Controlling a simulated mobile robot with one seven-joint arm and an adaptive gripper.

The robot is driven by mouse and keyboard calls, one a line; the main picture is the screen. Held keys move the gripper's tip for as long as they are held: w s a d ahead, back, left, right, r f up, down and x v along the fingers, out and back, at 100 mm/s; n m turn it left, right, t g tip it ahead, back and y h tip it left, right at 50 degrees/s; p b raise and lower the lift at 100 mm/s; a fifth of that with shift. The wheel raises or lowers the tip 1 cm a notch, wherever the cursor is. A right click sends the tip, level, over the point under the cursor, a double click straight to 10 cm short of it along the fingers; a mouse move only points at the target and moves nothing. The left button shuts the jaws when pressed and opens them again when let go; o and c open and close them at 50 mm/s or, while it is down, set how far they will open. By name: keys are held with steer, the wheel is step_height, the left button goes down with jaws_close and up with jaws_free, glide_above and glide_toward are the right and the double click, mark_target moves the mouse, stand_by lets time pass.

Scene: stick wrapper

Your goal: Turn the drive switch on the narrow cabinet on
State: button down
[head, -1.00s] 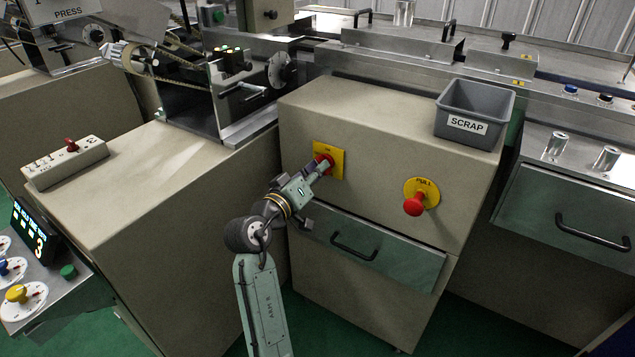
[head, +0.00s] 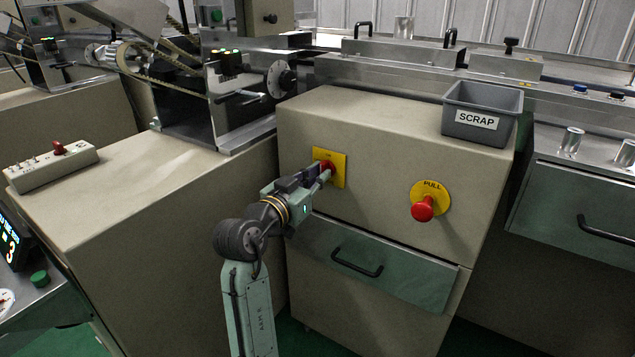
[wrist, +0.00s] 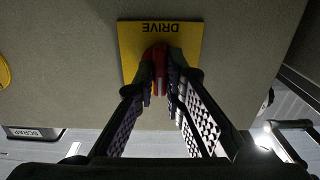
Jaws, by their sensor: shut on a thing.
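The narrow cabinet (head: 385,150) stands in the middle of the head view. On its front is a yellow plate (head: 339,160) with a red switch knob (head: 326,168), partly hidden by my gripper. In the wrist view the yellow plate (wrist: 190,38) reads DRIVE, upside down. The red drive switch knob (wrist: 158,62) sits between my fingertips. My gripper (wrist: 160,85) is shut on the knob; it also shows in the head view (head: 320,177), reaching in from the lower left. The exact angle of the knob is hard to tell.
A red knob (head: 423,208) on a round yellow PULL plate (head: 431,192) is to the right. Below is a drawer with a black handle (head: 357,262). A grey SCRAP bin (head: 482,112) stands on the cabinet top. A switch box (head: 50,168) lies on the left cabinet.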

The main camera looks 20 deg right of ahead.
stand_by(0.5)
steer(key=c, duration=1.7)
jaws_free()
steer(key=shift+o, duration=0.2)
steer(key=v, duration=1.2)
